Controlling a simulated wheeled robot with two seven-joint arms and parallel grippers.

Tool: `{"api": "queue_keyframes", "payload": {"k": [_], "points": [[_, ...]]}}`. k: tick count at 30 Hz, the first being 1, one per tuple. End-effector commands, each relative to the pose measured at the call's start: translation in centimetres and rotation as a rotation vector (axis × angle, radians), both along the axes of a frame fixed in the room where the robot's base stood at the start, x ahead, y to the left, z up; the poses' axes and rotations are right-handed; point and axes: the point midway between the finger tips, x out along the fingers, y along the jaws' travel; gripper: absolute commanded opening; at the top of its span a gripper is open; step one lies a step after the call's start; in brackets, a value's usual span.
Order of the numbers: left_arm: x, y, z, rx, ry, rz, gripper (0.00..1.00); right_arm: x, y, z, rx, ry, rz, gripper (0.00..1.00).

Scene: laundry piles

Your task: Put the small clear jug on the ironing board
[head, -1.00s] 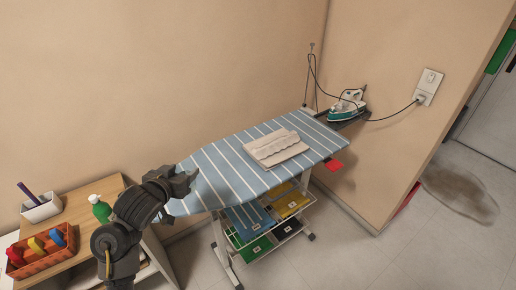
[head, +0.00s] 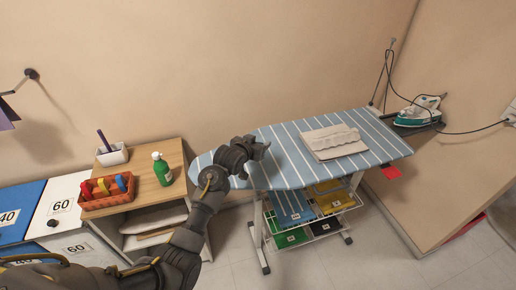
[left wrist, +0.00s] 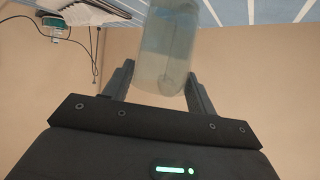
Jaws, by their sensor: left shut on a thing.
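The small clear jug (left wrist: 167,45) shows in the left wrist view as a pale, see-through body between the two fingers. My left gripper (head: 262,150) is shut on it. In the head view the gripper is over the left part of the ironing board (head: 283,172), which has a blue and white striped cover. I cannot make out the jug in the head view. Whether it touches the board cannot be told. The board also shows at the top of the left wrist view (left wrist: 240,12). My right gripper is not in view.
Folded cloth (head: 333,142) lies on the board's right half, with an iron (head: 419,111) on its stand at the far right end. A wooden cabinet (head: 150,192) on the left holds a green bottle (head: 162,169), an orange basket (head: 107,203) and a white box (head: 112,155).

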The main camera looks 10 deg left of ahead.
Motion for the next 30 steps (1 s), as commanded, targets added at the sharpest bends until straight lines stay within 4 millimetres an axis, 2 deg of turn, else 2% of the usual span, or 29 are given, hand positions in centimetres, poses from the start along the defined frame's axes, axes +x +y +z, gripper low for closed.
{"api": "queue_keyframes", "payload": {"k": [5, 7, 12, 26, 27, 30], "points": [[0.5, -0.1, -0.6, 0.000, 0.001, -0.001, 0.35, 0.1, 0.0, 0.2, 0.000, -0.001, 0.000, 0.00], [0.3, -0.1, -1.5, 0.001, 0.006, -0.001, 0.35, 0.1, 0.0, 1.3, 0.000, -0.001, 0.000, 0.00], [0.3, -0.1, -3.3, 0.000, 0.002, 0.000, 0.35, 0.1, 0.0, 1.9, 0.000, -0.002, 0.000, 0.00], [0.3, -0.1, -4.2, 0.000, 0.000, 0.000, 0.35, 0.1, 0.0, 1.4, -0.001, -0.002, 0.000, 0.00], [0.3, -0.1, -4.1, 0.000, 0.000, 0.000, 0.62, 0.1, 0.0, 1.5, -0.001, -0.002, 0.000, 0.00], [0.3, -0.1, -4.1, 0.000, 0.000, 0.000, 0.75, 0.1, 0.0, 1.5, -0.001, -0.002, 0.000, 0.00]]}}
